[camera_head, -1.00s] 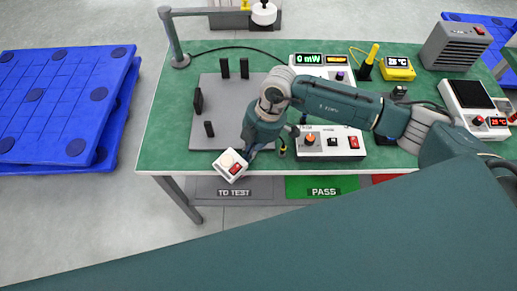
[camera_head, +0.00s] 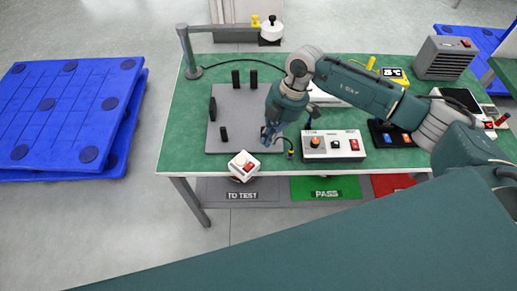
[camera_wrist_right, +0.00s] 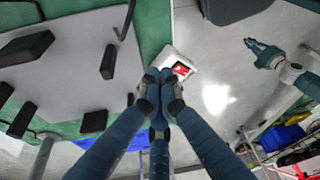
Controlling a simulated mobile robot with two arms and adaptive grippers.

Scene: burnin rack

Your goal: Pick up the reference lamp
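A small white block (camera_head: 240,173) with a round knob and a red patch sits tilted in the picture at the bench's front edge. It is the likely reference lamp, but no label is readable. It also shows in the right wrist view (camera_wrist_right: 189,58), just beyond my fingertips. My right gripper (camera_head: 267,139) points down over the front right of the grey board, up and right of the block. In the right wrist view its fingers (camera_wrist_right: 158,88) meet, with nothing visible between them. My left gripper (camera_wrist_right: 260,52) shows at the right of that view, its fingers apart and empty.
The grey board (camera_head: 232,142) carries several black posts. A control box (camera_head: 333,156) with a red switch stands to its right. A post with an arm (camera_head: 189,52) rises at the back left. Labelled grey, green (camera_head: 322,180) and red areas lie below the front edge.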

